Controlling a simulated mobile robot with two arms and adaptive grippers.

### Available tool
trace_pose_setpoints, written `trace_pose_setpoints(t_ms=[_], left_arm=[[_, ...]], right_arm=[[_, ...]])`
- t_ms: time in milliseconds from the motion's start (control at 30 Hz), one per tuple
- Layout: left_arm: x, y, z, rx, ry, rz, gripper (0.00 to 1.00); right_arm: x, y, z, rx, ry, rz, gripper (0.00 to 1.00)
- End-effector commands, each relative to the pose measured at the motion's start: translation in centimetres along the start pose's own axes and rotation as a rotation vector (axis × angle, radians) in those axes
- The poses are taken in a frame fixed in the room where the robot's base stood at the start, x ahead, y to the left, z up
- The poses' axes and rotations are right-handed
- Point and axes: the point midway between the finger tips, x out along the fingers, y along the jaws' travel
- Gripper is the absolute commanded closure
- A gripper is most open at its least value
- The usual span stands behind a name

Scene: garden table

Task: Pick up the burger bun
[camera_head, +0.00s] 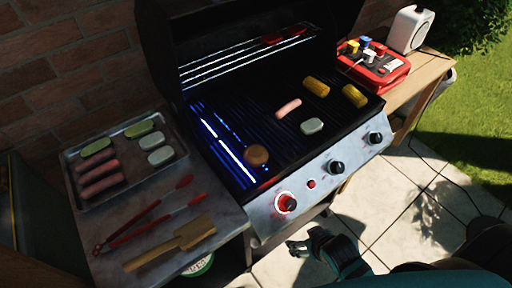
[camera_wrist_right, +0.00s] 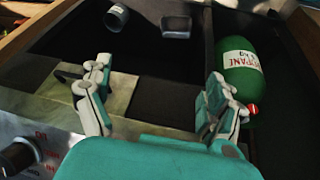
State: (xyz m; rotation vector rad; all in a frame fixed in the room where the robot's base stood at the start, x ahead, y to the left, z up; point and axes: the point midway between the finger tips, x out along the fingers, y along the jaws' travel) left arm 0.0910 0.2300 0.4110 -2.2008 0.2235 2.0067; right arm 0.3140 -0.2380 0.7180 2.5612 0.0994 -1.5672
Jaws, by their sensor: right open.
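A round brown piece that looks like the burger bun (camera_head: 256,155) lies on the grill grate (camera_head: 245,120), near its front left part. My right gripper (camera_head: 303,243) is below and in front of the grill's control panel, low over the patio, apart from the bun. In the right wrist view the same gripper (camera_wrist_right: 158,72) has its two fingers spread with nothing between them. The bun does not show in the right wrist view. My left gripper is not in view.
Sausage, corn and a pale piece (camera_head: 312,126) share the grate. Control knobs (camera_head: 287,202) protrude in front. A green propane bottle (camera_wrist_right: 240,72) stands below. The lid (camera_head: 160,50) is raised.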

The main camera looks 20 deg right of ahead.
Motion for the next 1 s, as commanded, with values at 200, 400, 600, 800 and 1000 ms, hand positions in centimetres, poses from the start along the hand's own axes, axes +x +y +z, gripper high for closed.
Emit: trace_pose_setpoints(t_ms=[200,400,600,800,1000], left_arm=[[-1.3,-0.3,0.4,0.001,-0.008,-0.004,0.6],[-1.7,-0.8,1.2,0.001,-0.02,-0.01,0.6],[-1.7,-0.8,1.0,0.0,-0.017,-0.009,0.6],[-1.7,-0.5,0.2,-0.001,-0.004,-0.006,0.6],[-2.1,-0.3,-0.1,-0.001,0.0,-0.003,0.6]], right_arm=[[-8.1,1.2,-5.2,0.001,0.131,0.018,0.09],[-13.4,2.3,-10.5,-0.018,0.419,-0.008,0.09],[-16.4,1.6,-13.5,-0.049,0.644,-0.105,0.09],[-18.7,0.3,-15.0,-0.076,0.782,-0.21,0.09],[-18.1,-0.3,-16.6,-0.079,0.811,-0.231,0.09]])
